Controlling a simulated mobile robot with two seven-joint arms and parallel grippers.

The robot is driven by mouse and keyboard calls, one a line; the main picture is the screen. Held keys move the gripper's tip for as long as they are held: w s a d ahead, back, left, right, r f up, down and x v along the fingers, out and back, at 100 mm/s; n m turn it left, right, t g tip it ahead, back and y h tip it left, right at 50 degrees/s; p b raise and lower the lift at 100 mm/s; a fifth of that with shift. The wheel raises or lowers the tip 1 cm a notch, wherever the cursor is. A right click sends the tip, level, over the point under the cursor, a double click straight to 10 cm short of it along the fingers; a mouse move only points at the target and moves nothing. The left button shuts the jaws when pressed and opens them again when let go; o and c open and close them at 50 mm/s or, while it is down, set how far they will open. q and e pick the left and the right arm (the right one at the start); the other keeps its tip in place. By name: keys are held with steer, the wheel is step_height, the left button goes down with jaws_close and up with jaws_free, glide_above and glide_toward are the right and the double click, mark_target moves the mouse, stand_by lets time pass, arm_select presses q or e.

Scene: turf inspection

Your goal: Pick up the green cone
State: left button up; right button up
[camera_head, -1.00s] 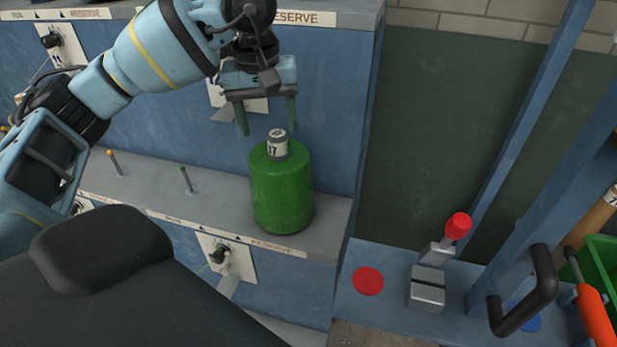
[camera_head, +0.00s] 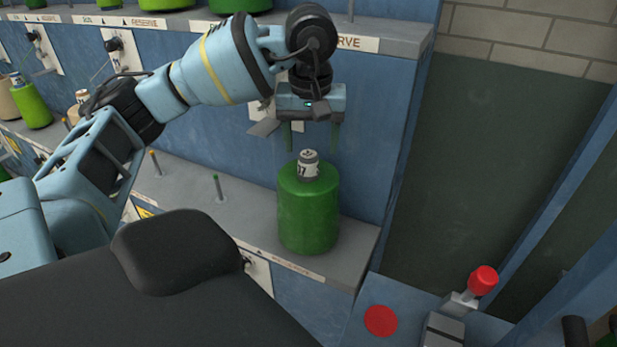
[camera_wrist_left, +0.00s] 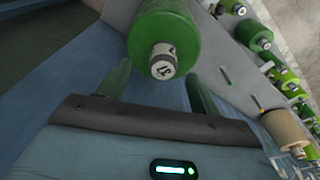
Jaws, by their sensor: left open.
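The green cone (camera_head: 308,215) is a fat green cylinder with a small white-labelled tip marked 17. It stands upright on the grey lower ledge (camera_head: 352,258) near its right end. My left gripper (camera_head: 311,146) is open and empty directly above it, fingers pointing down, with the fingertips near the height of the labelled tip. In the left wrist view the cone (camera_wrist_left: 165,22) and its round tip show ahead, between the two green fingers (camera_wrist_left: 158,84). Contact is not visible. My right gripper is not in view.
Thin pegs (camera_head: 217,188) stand on the ledge left of the cone. The blue panel (camera_head: 370,150) rises behind it, with an upper shelf (camera_head: 400,42). A red-knobbed lever (camera_head: 482,280) and red disc (camera_head: 380,321) are at lower right. Other green cones (camera_head: 30,105) stand far left.

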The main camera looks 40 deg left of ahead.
mark_target(308, 154)
arm_select(q)
steer(key=f, duration=0.2)
steer(key=a+f, duration=0.1)
steer(key=f, duration=0.2)
steer(key=shift+w, duration=0.2)
jaws_close()
steer(key=shift+r, duration=0.1)
steer(key=shift+r, duration=0.15)
stand_by(0.3)
